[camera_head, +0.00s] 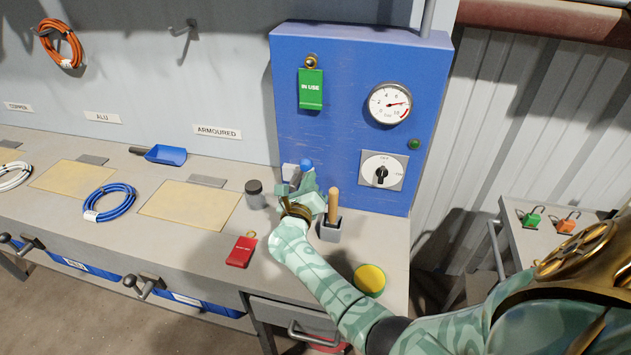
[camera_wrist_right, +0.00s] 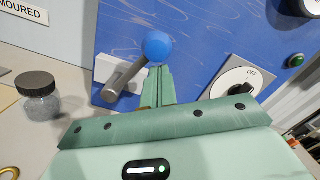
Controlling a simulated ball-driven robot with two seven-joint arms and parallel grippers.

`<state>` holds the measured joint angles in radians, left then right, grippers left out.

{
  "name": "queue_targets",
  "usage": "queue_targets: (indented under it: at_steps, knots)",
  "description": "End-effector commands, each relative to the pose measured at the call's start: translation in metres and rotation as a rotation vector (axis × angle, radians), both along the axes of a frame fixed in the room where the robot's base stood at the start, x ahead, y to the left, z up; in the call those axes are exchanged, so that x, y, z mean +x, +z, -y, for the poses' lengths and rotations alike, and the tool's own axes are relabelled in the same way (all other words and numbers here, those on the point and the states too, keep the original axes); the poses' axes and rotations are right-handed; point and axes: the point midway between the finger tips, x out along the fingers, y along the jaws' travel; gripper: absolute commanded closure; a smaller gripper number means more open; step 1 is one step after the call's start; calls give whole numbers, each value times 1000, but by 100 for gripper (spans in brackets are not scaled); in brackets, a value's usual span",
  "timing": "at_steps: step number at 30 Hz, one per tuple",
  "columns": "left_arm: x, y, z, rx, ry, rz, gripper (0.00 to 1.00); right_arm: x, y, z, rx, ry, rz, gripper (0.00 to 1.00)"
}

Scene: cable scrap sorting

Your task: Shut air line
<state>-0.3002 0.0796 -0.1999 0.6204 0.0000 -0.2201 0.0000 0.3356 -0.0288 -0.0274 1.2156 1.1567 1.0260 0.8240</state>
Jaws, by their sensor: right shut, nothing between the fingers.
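The air line lever has a blue ball knob (camera_head: 307,164) and sits low on the front of the blue cabinet (camera_head: 290,110). In the right wrist view the blue ball (camera_wrist_right: 158,46) tops a grey shaft (camera_wrist_right: 124,81) that slants up to the right, in front of a pale block (camera_wrist_right: 108,68). My right gripper (camera_head: 306,182) is shut and empty at the lever. In its wrist view the closed fingertips (camera_wrist_right: 159,70) are right by the underside of the ball; I cannot tell whether they touch. My left gripper is out of view.
The cabinet bears a pressure gauge (camera_head: 390,104), a rotary switch (camera_head: 382,171) and a green IN USE tag (camera_head: 311,89). A lidded jar (camera_head: 255,194), a wooden-handled tool in a holder (camera_head: 331,215), a red tag (camera_head: 241,251) and a yellow-topped round thing (camera_head: 370,280) stand close to my right arm.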

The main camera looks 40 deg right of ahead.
Motion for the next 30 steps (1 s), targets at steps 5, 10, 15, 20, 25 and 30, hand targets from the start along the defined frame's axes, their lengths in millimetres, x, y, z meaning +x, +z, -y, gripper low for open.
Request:
queue_targets:
  at_steps: [5, 10, 15, 20, 25, 30]
  knots:
    - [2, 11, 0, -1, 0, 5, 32, 8, 11, -7, -96, 1, -112, 100]
    - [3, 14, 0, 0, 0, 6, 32, 15, 14, -13, -172, 1, -201, 100]
    - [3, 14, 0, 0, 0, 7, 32, 19, 16, -16, -192, 1, -223, 100]
    - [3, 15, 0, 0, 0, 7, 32, 22, 17, -19, -191, 1, -221, 100]
    - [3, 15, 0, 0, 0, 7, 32, 23, 18, -20, -190, 1, -221, 100]
    - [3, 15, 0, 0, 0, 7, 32, 23, 18, -20, -190, 1, -220, 100]
